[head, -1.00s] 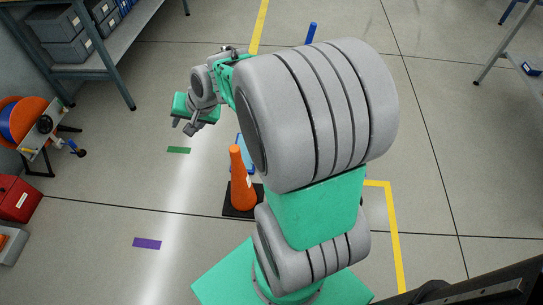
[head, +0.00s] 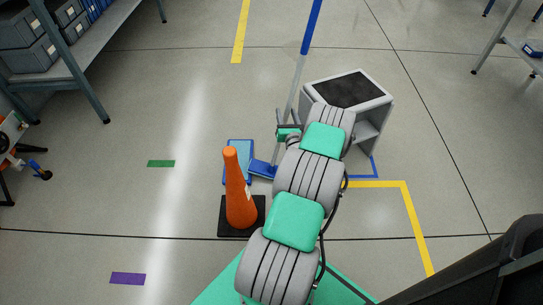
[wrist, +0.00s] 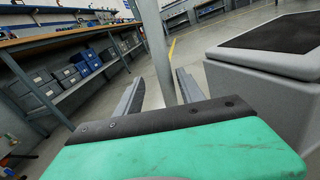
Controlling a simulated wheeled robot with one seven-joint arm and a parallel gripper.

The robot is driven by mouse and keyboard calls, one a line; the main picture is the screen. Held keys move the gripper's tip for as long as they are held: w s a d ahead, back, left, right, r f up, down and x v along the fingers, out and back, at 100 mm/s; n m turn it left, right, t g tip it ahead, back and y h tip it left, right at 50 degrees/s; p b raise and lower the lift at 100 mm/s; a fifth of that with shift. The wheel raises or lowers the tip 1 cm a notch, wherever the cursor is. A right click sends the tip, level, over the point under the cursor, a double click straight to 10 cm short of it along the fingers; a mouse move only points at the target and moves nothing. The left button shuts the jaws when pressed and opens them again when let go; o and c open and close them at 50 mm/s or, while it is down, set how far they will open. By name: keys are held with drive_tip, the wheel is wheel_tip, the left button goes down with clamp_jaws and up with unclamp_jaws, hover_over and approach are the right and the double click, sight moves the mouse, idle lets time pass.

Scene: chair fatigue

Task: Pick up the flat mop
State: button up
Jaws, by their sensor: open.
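The flat mop stands leaning, with a grey pole (head: 295,85), a blue upper handle (head: 313,22) and a blue head (head: 262,169) on the floor. My gripper (head: 282,113) is at the lower part of the pole, above the mop head. In the wrist view the open jaws (wrist: 158,88) point forward, with the grey pole (wrist: 158,45) showing between the two fingers. The pole's lower part is hidden there by my gripper's body. I see no clear contact between fingers and pole.
An orange cone (head: 238,190) on a black base stands left of my arm, by a light blue flat piece (head: 236,152) on the floor. A grey cabinet with a dark top (head: 348,88) stands close on the right. Shelving (head: 90,50) is at upper left. Open floor lies left.

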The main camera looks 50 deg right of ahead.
sight(287, 105)
drive_tip(key=x, duration=0.3)
drive_tip(key=d+b+x, duration=0.1)
drive_tip(key=x, duration=0.1)
drive_tip(key=shift+s+r, duration=0.15)
drive_tip(key=shift+s, duration=0.15)
drive_tip(key=shift+c, duration=0.4)
clamp_jaws()
idle(0.4)
drive_tip(key=shift+w+r, duration=0.1)
